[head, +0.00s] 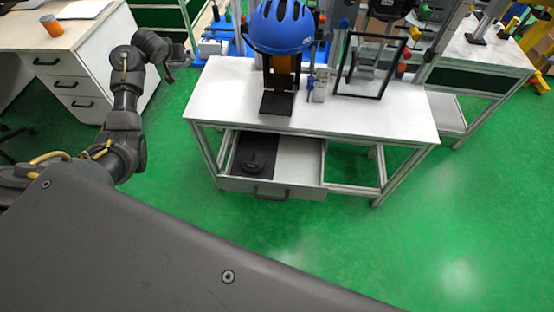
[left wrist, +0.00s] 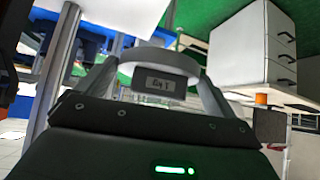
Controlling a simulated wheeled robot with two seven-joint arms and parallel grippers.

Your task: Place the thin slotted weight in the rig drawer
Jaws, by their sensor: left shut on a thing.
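My left gripper (head: 180,62) is raised at the left, apart from the rig table, between the desk and the table. In the head view the held piece is too small to make out. The rig drawer (head: 300,160) is pulled open under the table. A dark round object (head: 252,163) lies on a black mat in its left part; its right part is bare. My right gripper is not in view.
The white rig table (head: 390,112) carries a blue helmet (head: 281,26) on a stand and a black-framed clear panel (head: 369,66). A desk (head: 60,38) with drawers and an orange cup (head: 51,25) stands at the left. The green floor before the drawer is clear.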

